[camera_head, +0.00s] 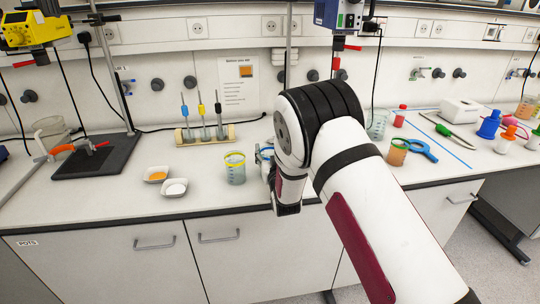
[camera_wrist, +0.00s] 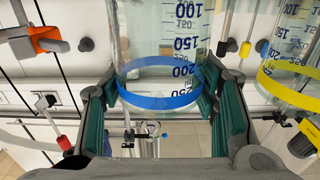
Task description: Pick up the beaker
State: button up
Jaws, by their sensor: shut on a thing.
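A clear glass beaker with a blue band and blue volume marks (camera_wrist: 165,45) is between the green-padded fingers of my gripper (camera_wrist: 160,85) in the wrist view. The pads are closed on both its sides. In the head view this beaker (camera_head: 265,154) is mostly hidden behind my wrist. A second beaker with a yellow band (camera_head: 235,168) stands upright on the bench just left of my gripper; it also shows at the right of the wrist view (camera_wrist: 292,65). I cannot tell whether the held beaker touches the bench.
Two small white bowls (camera_head: 174,187) sit left of the beakers. A wooden rack with pipettes (camera_head: 205,133) stands behind. A dark stand base (camera_head: 95,157) is at the left. Another beaker (camera_head: 377,125) and an orange-filled cup (camera_head: 397,152) stand right of my arm.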

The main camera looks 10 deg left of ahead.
jog(key=s+d+r, duration=0.2)
jog(key=s+d, duration=0.2)
jog(key=s, duration=0.2)
jog(key=s+d+r, duration=0.2)
jog(key=s+d, duration=0.3)
jog(key=s, duration=0.2)
jog(key=shift+r, duration=0.35)
dwell(0.7)
jog(key=shift+s+d, duration=0.1)
jog(key=shift+s, duration=0.05)
dwell(0.4)
